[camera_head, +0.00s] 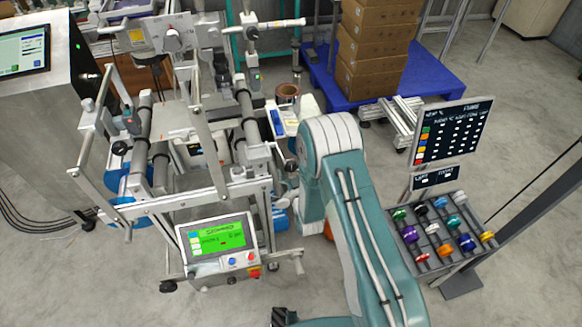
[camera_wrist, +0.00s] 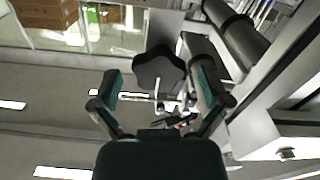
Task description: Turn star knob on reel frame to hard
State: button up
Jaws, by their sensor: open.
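A dark star knob (camera_wrist: 160,70) with a lobed rim shows in the wrist view, near the middle and beside the metal bars of the reel frame (camera_wrist: 205,42). My gripper (camera_wrist: 160,88) is open. One finger is to the left of the knob in the picture and the other to the right, with the knob appearing between and slightly beyond the tips. I see no clear contact. In the head view the reel frame (camera_head: 190,203) stands left of my teal and white arm. My gripper is hidden there behind the arm, and I cannot make out this knob surely.
A control panel with a green screen (camera_head: 217,238) is on the frame's front. Cardboard boxes (camera_head: 376,45) stand on a blue pallet (camera_head: 345,88) behind. A rack of coloured spools (camera_head: 440,232) and a dark board (camera_head: 452,130) are at right. Open floor lies between.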

jog(key=shift+w+a, duration=0.1)
jog(key=shift+w, duration=0.25)
jog(key=c, duration=1.2)
jog(key=shift+o, duration=0.2)
jog(key=shift+m, duration=0.3)
jog(key=m, duration=0.4)
jog(key=shift+m, duration=2.3)
jog(key=shift+w, duration=0.1)
